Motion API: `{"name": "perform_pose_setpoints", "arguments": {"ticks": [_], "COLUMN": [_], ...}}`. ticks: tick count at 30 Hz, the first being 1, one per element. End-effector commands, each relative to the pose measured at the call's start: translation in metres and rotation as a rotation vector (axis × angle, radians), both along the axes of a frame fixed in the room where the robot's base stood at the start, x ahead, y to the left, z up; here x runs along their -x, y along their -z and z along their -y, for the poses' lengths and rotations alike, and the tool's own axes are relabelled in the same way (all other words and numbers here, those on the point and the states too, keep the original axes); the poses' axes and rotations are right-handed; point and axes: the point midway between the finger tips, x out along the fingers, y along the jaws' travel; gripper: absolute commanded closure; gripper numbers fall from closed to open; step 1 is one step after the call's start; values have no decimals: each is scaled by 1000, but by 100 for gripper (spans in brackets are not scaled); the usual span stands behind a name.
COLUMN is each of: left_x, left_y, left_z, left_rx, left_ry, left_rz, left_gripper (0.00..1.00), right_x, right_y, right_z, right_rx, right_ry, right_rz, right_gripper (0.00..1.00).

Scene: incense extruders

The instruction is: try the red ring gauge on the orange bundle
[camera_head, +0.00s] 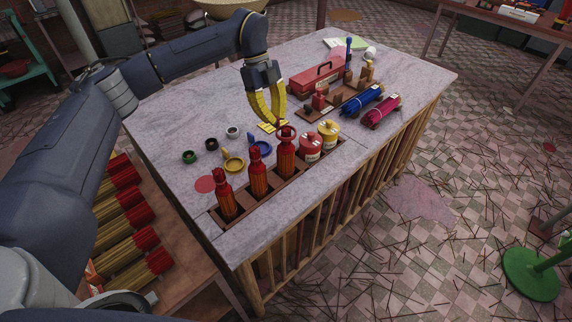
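Three orange bundles with red upper ends stand upright in a wooden rack (241,215) along the table's near edge: a left one (226,200), a middle one (258,178) and a right one (285,163). The red ring gauge (287,131) is at the top of the right bundle; it appears to be around it, though how far down is hard to tell. My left gripper (277,122) has its yellow fingers together at the ring's far left side, seemingly on its handle. The fingertips partly hide the handle. My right gripper is not in view.
A blue ring gauge (264,147) and a yellow one (235,164) lie behind the rack. Small green (189,157), dark and white rings lie farther left. Red (309,147) and yellow (329,133) tins stand right of the bundles. A red toolbox (316,79) stands behind.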

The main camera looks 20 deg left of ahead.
Motion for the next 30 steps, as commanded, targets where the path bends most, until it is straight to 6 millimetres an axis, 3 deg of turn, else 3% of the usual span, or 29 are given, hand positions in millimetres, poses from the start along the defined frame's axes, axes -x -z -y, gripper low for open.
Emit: {"name": "perform_pose_setpoints", "arguments": {"ticks": [30], "left_x": [0], "left_y": [-51], "left_z": [0], "left_rx": [0], "left_ry": [0], "left_rz": [1], "left_gripper": [100], "right_x": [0], "right_y": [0], "right_z": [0], "right_rx": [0], "right_ry": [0], "right_rz": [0], "right_gripper": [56]}}
